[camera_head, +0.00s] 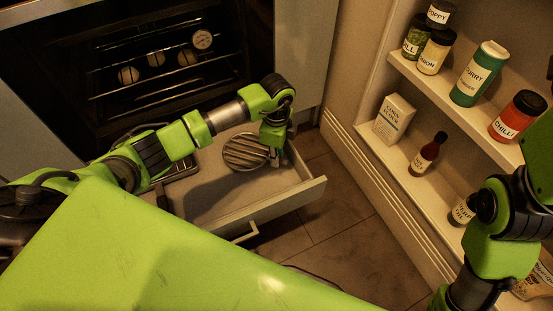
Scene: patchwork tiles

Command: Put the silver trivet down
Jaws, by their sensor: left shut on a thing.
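The silver trivet (245,152) is a round, slatted metal piece at the right side of the open drawer (222,192). My left gripper (275,157) points down at the trivet's right edge and is shut on it. The fingertips are small and partly hidden by the gripper body. The trivet appears in or just above the drawer; I cannot tell whether it touches the drawer floor. My right arm shows at the right edge, but its gripper is out of view.
A dark wire rack or tray (180,168) lies in the drawer's left part. An oven (160,60) stands behind. Shelves (440,95) at right hold spice jars, a white box (394,119) and a dark bottle (428,153). Bare floor (335,220) lies between drawer and shelves.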

